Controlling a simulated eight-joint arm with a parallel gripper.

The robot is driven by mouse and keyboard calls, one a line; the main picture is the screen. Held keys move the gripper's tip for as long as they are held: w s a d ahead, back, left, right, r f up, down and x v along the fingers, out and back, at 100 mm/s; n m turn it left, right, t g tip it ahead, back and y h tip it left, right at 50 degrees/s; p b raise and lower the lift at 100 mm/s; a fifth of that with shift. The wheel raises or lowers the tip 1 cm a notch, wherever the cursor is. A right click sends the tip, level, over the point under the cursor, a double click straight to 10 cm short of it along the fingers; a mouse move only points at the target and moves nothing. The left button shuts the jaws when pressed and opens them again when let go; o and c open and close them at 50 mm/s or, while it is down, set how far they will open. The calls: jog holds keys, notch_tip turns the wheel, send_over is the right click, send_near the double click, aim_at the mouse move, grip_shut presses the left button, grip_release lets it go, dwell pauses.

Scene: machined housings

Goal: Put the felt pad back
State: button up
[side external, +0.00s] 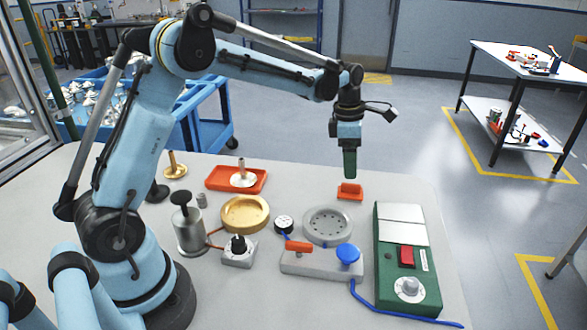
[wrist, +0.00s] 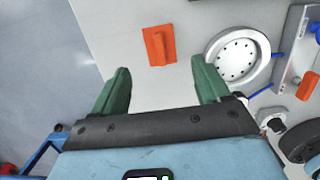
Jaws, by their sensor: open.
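My gripper (side external: 350,165) hangs pointing down above the right part of the bench. In the wrist view its two green fingers (wrist: 163,82) are apart with nothing between them. A small orange-red block with a raised grip (side external: 349,191) lies on the bench below the gripper. In the wrist view this block (wrist: 159,46) shows ahead of the fingertips, apart from them. I cannot tell by its look whether it is the felt pad. A round grey dish with holes (side external: 327,226) stands nearer the camera; it also shows in the wrist view (wrist: 237,56), to the right of the block.
A grey fixture with a blue knob (side external: 347,254) and an orange lever (side external: 298,247) stands by the dish. A green control box (side external: 390,285) is at right. A gold dish (side external: 245,213) and an orange tray (side external: 220,184) with a pale knobbed disc are left. Bench around the block is clear.

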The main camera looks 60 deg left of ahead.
aim_at(346, 184)
jog(key=s+d+r+m+t, duration=0.3)
jog(key=s+r+m, duration=0.65)
jog(key=m, duration=0.35)
jog(key=s+d+f+m+t, duration=0.1)
jog(key=s+f+m, duration=0.1)
jog(key=s+m, duration=0.3)
jog(key=s+f+m+t+y, duration=0.1)
jog(key=s+f+m+t, duration=0.1)
jog(key=s+m, duration=0.4)
jog(key=shift+d+m, duration=0.35)
jog(key=shift+m, duration=1.15)
